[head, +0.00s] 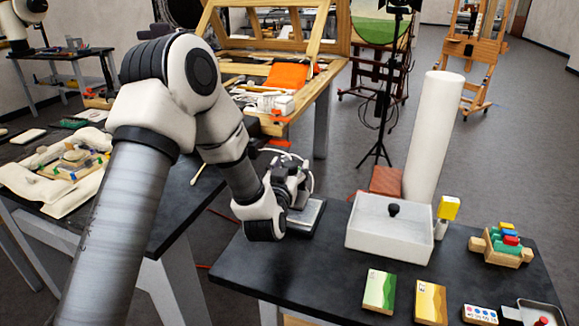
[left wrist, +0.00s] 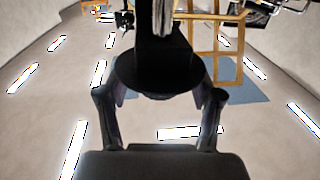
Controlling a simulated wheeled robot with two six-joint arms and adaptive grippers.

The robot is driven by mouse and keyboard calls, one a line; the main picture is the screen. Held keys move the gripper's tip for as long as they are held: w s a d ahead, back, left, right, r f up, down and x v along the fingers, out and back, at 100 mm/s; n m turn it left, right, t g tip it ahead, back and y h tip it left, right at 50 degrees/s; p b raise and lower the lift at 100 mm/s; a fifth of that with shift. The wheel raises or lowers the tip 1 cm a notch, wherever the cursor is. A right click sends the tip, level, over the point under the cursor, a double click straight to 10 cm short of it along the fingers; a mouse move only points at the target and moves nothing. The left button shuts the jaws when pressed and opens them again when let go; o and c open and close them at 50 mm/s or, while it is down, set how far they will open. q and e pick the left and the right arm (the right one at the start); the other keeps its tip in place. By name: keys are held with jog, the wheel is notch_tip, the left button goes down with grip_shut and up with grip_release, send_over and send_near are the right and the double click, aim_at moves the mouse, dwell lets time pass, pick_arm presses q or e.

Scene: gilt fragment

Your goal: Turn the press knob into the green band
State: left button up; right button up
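The press (head: 306,214) stands at the left end of the near dark table in the head view, with a flat metallic base and a cluttered upper part. My left gripper (head: 288,180) is at its upper part, mostly hidden by my own wrist and merging with the press. In the left wrist view, a dark round disc (left wrist: 155,82), apparently the press knob, lies between the spread fingers of my left gripper (left wrist: 159,94). I cannot tell whether the fingers touch it. No green band or pointer on the press can be made out. My right gripper is out of view.
A white box (head: 385,240) with a black knob stands right of the press. A tall white roll (head: 433,135) rises behind it. Green (head: 379,290) and yellow (head: 430,300) cards lie in front. A wooden rack (head: 502,249) of coloured pieces stands at the right.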

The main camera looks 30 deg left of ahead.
pick_arm(q)
jog(key=c, duration=1)
